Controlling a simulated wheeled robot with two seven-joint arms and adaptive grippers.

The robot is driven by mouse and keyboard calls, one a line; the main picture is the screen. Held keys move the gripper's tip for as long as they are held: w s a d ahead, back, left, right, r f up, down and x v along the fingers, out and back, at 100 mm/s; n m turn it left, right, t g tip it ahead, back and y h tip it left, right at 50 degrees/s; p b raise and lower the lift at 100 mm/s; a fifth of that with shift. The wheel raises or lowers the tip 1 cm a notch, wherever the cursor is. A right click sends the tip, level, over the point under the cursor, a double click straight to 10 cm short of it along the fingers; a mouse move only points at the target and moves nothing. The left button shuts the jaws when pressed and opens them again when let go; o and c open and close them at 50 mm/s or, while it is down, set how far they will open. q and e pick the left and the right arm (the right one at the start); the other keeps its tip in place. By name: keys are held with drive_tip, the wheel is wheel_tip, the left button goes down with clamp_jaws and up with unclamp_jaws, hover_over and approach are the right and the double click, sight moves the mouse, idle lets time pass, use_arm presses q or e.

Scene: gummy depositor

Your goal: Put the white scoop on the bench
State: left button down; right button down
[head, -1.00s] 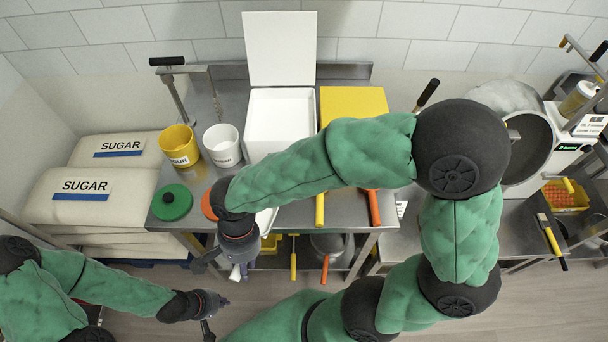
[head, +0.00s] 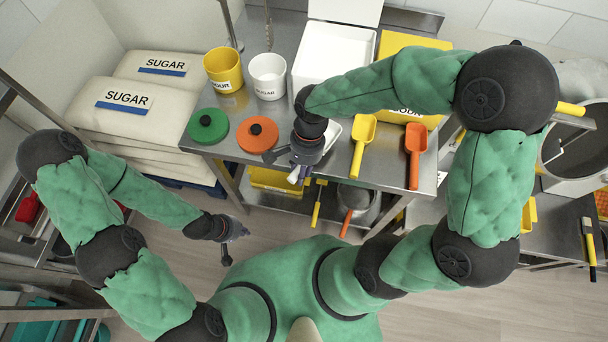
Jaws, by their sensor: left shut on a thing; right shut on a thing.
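The white scoop (head: 332,131) is in my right gripper (head: 294,166), at the front edge of the steel bench (head: 356,188). Its white bowl shows to the right of the gripper, and its handle end shows just below the fingers. The gripper hides the middle of the scoop. I cannot tell whether the bowl touches the bench top. My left gripper (head: 232,245) is low over the floor, left of and below the bench front. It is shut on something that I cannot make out.
A yellow scoop (head: 363,143) and an orange scoop (head: 414,157) lie right of the white one. Green (head: 208,126) and orange (head: 257,134) lids lie to its left. Yellow (head: 224,70) and white (head: 267,76) tubs and an open white bin (head: 333,57) stand behind.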

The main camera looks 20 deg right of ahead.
drive_tip(key=shift+w+d+f, duration=0.15)
drive_tip(key=shift+d+f, duration=0.05)
drive_tip(key=shift+f, duration=0.15)
drive_tip(key=shift+w+d+f+b, duration=0.15)
drive_tip(key=shift+f+b, duration=0.2)
drive_tip(key=shift+f, duration=0.55)
drive_tip(key=shift+w+d+f+b, duration=0.1)
drive_tip(key=shift+f+b, duration=0.2)
drive_tip(key=shift+f, duration=0.6)
drive_tip(key=shift+s, duration=0.1)
drive_tip(key=shift+f, duration=0.15)
drive_tip(key=c, duration=1.2)
unclamp_jaws()
drive_tip(key=shift+o, duration=0.2)
drive_tip(key=p+v, duration=0.3)
drive_tip(key=v, duration=0.9)
drive_tip(key=shift+p, duration=0.3)
